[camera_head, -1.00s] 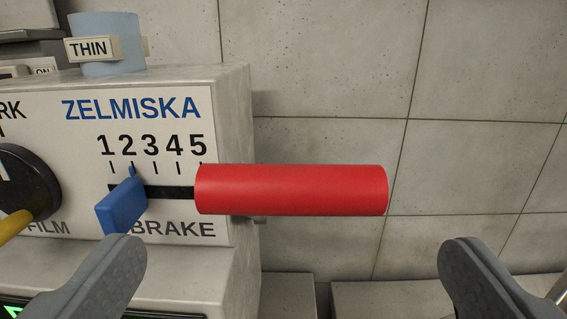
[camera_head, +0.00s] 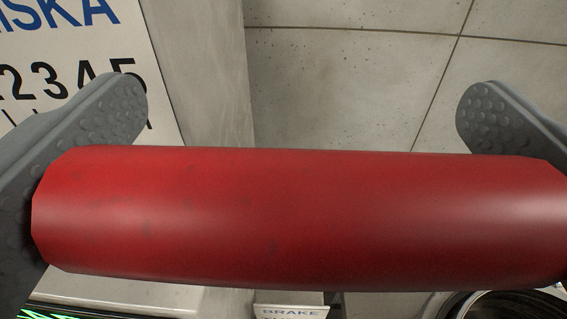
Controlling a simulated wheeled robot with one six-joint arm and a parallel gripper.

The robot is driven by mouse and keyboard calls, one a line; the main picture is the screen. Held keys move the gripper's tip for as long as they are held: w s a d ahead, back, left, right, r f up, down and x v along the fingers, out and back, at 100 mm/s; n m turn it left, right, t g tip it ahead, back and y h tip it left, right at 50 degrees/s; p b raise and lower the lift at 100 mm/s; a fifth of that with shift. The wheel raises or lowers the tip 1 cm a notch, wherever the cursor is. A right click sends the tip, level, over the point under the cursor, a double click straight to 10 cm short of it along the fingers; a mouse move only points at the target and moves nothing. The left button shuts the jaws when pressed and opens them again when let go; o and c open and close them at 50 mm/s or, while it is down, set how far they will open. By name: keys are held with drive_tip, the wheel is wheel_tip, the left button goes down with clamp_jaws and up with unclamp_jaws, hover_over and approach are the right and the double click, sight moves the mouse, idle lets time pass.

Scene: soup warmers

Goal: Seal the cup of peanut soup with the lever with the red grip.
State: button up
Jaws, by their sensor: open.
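The red grip (camera_head: 290,215) of the lever lies level across the picture, very close to the camera. My gripper (camera_head: 300,110) is open, one finger at the left and one at the right. The left finger is partly hidden behind the left end of the grip, and the right finger partly behind the right end. I cannot tell whether either finger touches it. The rest of the lever is hidden. The cup of peanut soup is not in view.
The machine's white front panel (camera_head: 105,50), with blue lettering and a number scale, is at the upper left. A tiled wall (camera_head: 350,85) stands behind. At the bottom are a small plate marked BRAKE (camera_head: 290,312) and a round metal rim (camera_head: 500,300) at the right.

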drive_tip(key=shift+c, duration=0.2)
drive_tip(key=c, duration=0.9)
drive_tip(key=shift+o, duration=0.2)
drive_tip(key=shift+s+f+t, duration=0.6)
drive_tip(key=shift+s+f, duration=0.05)
drive_tip(key=shift+f, duration=0.1)
drive_tip(key=shift+s+f+t, duration=0.5)
drive_tip(key=shift+s+f, duration=0.1)
drive_tip(key=shift+f, duration=0.2)
drive_tip(key=shift+s+f+t, duration=0.55)
drive_tip(key=shift+f+t, duration=0.05)
drive_tip(key=shift+f, duration=0.25)
